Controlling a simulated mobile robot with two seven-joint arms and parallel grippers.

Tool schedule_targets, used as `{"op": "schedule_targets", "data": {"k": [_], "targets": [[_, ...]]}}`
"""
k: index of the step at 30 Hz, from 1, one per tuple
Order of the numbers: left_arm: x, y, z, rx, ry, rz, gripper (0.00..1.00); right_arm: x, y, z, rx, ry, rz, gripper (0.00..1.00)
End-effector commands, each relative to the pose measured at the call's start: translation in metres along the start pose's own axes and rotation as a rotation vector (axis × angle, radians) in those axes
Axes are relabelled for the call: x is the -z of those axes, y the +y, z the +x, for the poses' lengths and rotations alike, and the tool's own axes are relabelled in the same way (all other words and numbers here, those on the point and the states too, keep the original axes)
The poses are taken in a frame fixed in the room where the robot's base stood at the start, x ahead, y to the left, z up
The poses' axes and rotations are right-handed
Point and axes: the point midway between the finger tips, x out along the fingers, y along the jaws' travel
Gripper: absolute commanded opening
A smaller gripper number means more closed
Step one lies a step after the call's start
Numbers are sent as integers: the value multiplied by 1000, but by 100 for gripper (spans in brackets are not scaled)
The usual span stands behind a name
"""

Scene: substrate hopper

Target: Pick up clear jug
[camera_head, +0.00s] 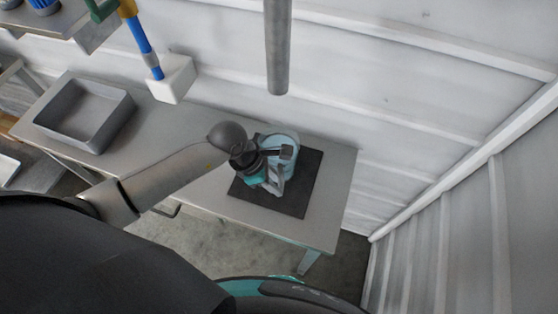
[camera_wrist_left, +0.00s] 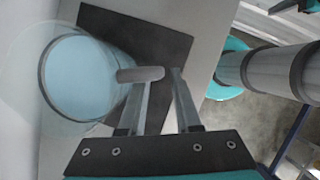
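The clear jug (camera_head: 286,138) stands on a dark square mat (camera_head: 298,196) on the grey table, partly hidden behind my left gripper. In the left wrist view the jug (camera_wrist_left: 85,78) is at the left, with a dark ring and pale blue inside. Its handle (camera_wrist_left: 140,74) sticks out to the right. My left gripper (camera_head: 275,168) is at the handle side of the jug. Its two fingers (camera_wrist_left: 162,84) are apart. The handle's top covers the tip of one finger, and the other stands just beyond the handle's end. I cannot tell whether either touches. My right gripper is out of view.
A grey open tray (camera_head: 75,140) sits at the left of the table (camera_head: 215,192). A vertical grey pipe (camera_head: 278,50) hangs above the table behind the jug. A white block (camera_head: 172,80) on a blue and yellow handle is by the wall. Table left of the mat is bare.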

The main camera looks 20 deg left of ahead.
Motion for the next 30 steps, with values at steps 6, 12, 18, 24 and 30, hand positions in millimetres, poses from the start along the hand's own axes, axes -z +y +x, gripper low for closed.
{"op": "schedule_targets", "data": {"k": [6,12,18,24,30], "targets": [[0,1,20,-2,-1,-1,32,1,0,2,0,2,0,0],[0,1,21,-2,-1,1,32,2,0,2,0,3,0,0],[0,1,21,-2,-1,0,18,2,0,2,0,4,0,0],[0,1,21,-3,-1,0,0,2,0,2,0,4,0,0],[0,1,21,-3,-1,0,0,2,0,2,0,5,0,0]]}}
